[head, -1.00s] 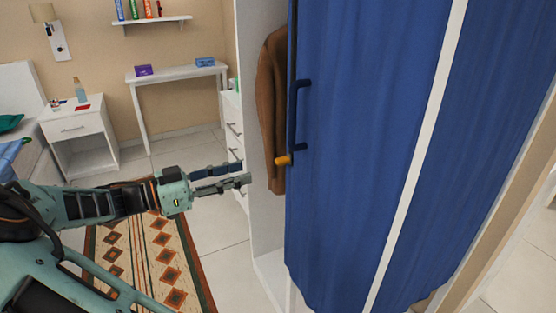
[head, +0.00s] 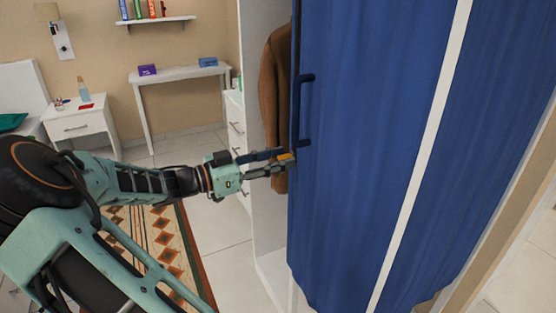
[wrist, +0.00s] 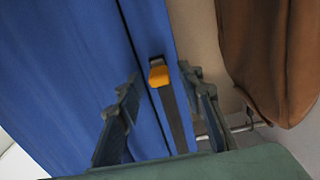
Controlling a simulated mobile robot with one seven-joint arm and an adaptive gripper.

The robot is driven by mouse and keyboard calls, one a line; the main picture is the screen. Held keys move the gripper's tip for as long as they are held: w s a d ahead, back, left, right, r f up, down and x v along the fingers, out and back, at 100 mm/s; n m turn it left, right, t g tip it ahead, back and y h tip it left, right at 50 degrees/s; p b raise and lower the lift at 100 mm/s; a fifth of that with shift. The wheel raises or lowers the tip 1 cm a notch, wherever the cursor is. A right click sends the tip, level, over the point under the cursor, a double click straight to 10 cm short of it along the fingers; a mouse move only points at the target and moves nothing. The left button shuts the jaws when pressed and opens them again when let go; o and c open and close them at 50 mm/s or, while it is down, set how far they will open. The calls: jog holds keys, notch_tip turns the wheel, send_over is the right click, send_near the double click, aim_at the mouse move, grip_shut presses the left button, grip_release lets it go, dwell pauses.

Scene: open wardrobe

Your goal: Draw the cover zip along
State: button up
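The blue cover (head: 375,130) hangs over the front of the wardrobe; it also shows in the wrist view (wrist: 70,80). A dark zip line runs down its left edge. The orange zip pull (wrist: 159,73) sits on this line, below the dark blue handle (head: 300,112). My gripper (head: 285,159) is at the pull and partly hides it in the head view. In the wrist view my gripper (wrist: 160,79) is open, with one finger on each side of the pull and visible gaps between them.
A brown coat (head: 275,85) hangs inside the wardrobe, left of the zip and close to my gripper. A white drawer unit (head: 236,125) and a narrow table (head: 180,73) stand behind. A patterned rug (head: 165,240) lies on the floor.

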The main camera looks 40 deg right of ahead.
jog(key=shift+c, duration=0.2)
grip_shut()
jog(key=shift+r, duration=0.15)
notch_tip(320, 180, up, 38)
jog(key=p, duration=1.6)
jog(key=shift+r, duration=0.15)
jog(key=shift+w, duration=0.1)
jog(key=shift+c, duration=2.1)
grip_release()
jog(key=shift+r, duration=0.1)
jog(key=o, duration=0.5)
jog(key=shift+c, duration=0.2)
